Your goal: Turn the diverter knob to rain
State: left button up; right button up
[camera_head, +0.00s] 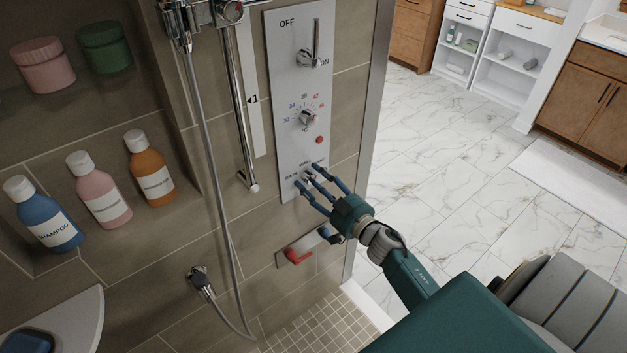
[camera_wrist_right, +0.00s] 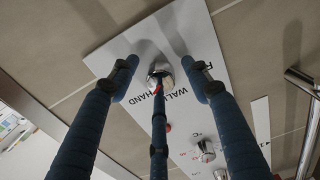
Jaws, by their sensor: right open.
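The diverter knob (camera_wrist_right: 160,74) is a small round chrome knob low on the white control panel (camera_head: 289,95). In the head view it is partly hidden by my fingers, near the labels RAIN, WALL and HAND. Its exact setting is hard to read; in the wrist view its lower side faces the WALL label. My right gripper (camera_head: 307,182) is open, with its blue fingers reaching to the panel around the knob. In the wrist view two fingers stand on either side of the knob with gaps, and a third lies below it. My left gripper is not in view.
Above the knob on the panel are a temperature knob (camera_head: 307,118) and an ON/OFF lever (camera_head: 316,42). A chrome rail (camera_head: 241,110) and shower hose (camera_head: 205,140) hang to the left. A red handle (camera_head: 298,256) sits below. Bottles stand in a niche at left.

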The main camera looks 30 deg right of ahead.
jog(key=shift+w, duration=0.15)
jog(key=c, duration=1.1)
